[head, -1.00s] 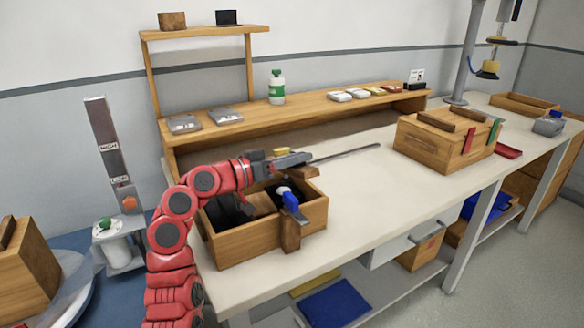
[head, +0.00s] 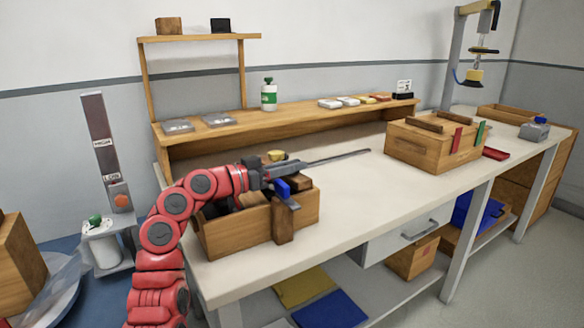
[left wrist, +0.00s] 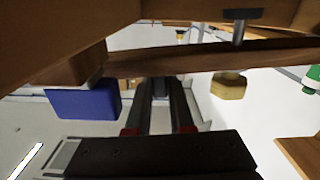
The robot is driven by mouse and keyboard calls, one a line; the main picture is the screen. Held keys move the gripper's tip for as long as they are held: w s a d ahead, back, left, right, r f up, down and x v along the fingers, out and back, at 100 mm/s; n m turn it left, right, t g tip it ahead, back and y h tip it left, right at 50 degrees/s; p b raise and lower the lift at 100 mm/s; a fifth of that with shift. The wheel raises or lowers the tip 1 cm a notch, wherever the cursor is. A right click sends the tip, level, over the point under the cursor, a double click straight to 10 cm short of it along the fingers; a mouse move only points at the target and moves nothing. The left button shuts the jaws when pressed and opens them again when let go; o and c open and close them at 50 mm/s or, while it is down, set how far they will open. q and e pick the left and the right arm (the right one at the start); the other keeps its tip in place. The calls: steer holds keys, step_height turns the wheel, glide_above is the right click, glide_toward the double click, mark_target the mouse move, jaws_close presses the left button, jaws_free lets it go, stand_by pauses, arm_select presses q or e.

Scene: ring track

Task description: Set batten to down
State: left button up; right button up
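No part is labelled as the batten. A short upright wooden strip (head: 283,222) stands against the front of the open wooden box (head: 228,232) on the near end of the bench. A blue piece (head: 283,188) sits above it at the box rim. My left gripper (head: 290,168) is over the box's back right part, with a long thin dark rod (head: 340,158) beyond it; I cannot tell if they touch. In the left wrist view its two dark fingers (left wrist: 160,95) stand apart, a wooden bar (left wrist: 215,62) crossing ahead of them. A blue block (left wrist: 85,101) and yellow knob (left wrist: 229,85) flank them. My right gripper is out of view.
A raised shelf (head: 300,118) runs behind with a green-white bottle (head: 269,95). A second wooden box (head: 420,150) stands farther right. A HIGH/LOW panel (head: 103,150) is at left. The bench top (head: 345,200) between the boxes is mostly clear.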

arm_select(q)
steer(key=o, duration=0.4)
steer(key=shift+o, duration=0.2)
steer(key=shift+r, duration=0.2)
step_height(320, 180, up, 4)
steer(key=shift+f+p, duration=0.2)
steer(key=shift+p, duration=0.35)
steer(key=s+r+p, duration=0.1)
steer(key=s+p, duration=0.1)
steer(key=s, duration=1.4)
steer(key=shift+d, duration=0.35)
